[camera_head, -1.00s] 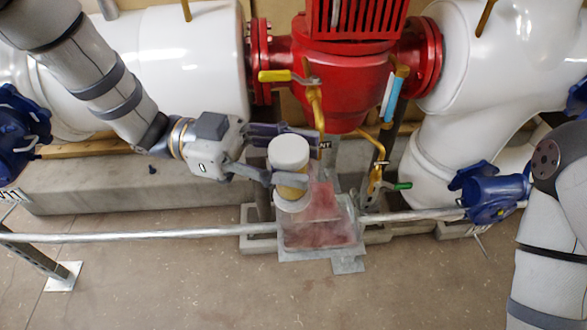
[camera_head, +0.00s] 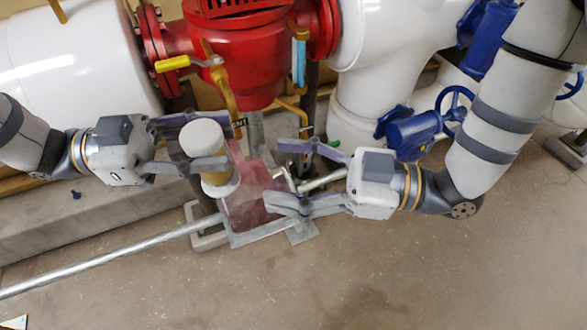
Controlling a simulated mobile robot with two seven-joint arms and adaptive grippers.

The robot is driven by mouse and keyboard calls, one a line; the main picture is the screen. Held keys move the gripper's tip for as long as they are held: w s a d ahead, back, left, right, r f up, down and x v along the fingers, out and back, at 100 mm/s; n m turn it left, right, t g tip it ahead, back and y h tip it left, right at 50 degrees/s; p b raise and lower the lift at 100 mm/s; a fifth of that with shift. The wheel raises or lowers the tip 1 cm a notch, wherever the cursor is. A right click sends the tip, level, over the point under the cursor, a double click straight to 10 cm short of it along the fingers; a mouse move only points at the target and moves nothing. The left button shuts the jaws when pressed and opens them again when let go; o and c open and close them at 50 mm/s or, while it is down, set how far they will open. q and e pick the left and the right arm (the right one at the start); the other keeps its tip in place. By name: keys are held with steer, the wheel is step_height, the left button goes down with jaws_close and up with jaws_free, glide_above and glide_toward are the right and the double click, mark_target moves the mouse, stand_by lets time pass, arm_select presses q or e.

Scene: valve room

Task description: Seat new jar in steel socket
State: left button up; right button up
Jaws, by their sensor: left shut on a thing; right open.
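A jar (camera_head: 205,140) with a white lid and a pale yellow lower part is upright in my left gripper (camera_head: 228,143), whose fingers are shut around it. The jar is in front of a red valve, above the left part of a steel tray-like fixture (camera_head: 242,240) with a reddish inside. The jar's base is partly hidden by a finger. I cannot tell a separate steel socket apart in this view. My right gripper (camera_head: 272,172) is open and empty, at the fixture's right side and pointing left toward the jar.
The red valve (camera_head: 240,60) with yellow levers (camera_head: 172,63) stands behind, between large white pipes (camera_head: 75,60). Blue valve bodies (camera_head: 415,135) are at the right. A metal rail (camera_head: 120,255) runs to the lower left. The floor in front is clear.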

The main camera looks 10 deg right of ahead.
steer(key=x, duration=1.1)
steer(key=shift+w+a, duration=0.1)
steer(key=shift+a, duration=0.15)
steer(key=c, duration=1.4)
arm_select(q)
steer(key=o, duration=1.5)
steer(key=shift+c, duration=0.2)
arm_select(e)
steer(key=shift+c, duration=0.6)
